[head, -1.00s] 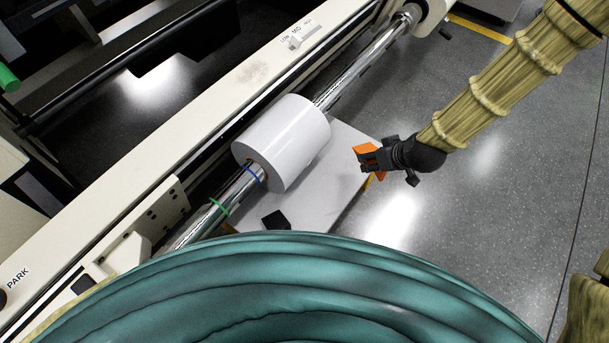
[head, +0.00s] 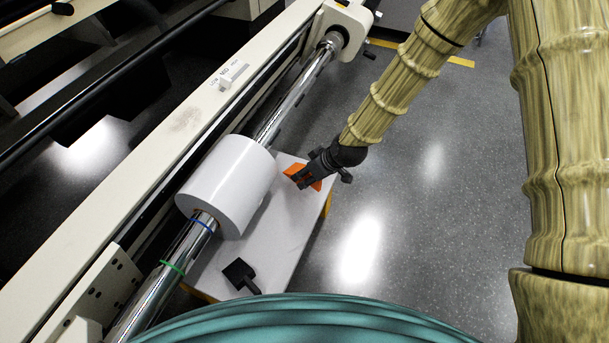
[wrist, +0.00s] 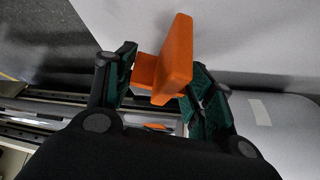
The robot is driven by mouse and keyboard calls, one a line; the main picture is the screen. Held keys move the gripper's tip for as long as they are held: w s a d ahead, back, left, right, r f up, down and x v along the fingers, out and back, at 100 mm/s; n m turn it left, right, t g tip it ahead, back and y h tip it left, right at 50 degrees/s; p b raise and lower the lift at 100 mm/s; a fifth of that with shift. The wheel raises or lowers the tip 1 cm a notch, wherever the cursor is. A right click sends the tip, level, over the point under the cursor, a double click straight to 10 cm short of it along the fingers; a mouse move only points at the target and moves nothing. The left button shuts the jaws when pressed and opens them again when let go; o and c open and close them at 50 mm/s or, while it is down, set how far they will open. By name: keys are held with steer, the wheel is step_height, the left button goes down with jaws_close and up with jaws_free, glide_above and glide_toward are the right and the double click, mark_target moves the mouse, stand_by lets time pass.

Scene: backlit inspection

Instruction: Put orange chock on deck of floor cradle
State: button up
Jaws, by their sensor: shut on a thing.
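My gripper (head: 308,178) is shut on the orange chock (head: 295,172), near the far right end of the floor cradle. In the wrist view the chock (wrist: 176,62) sits between the two fingers of my gripper (wrist: 158,85). The floor cradle's pale deck (head: 238,262) lies below the white roll and shaft. In the head view the chock overlaps the deck's far right part. I cannot tell whether it touches the deck.
A white roll (head: 228,185) on a shiny shaft (head: 285,108) hangs over the deck's left side. A black chock-like block with a handle (head: 240,275) lies on the deck's near part. A cream machine beam (head: 160,135) runs along the left. Speckled floor at right is open.

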mark_target(296, 167)
steer(key=w, duration=0.1)
steer(key=w+b, duration=0.1)
steer(key=w, duration=0.2)
steer(key=shift+w+a+f+b, duration=0.25)
steer(key=shift+w+f+b, duration=0.05)
steer(key=shift+w+f, duration=0.1)
step_height(296, 167, down, 3)
steer(key=b, duration=0.2)
steer(key=shift+f+b, duration=0.15)
steer(key=shift+b, duration=0.2)
steer(key=o, duration=1.3)
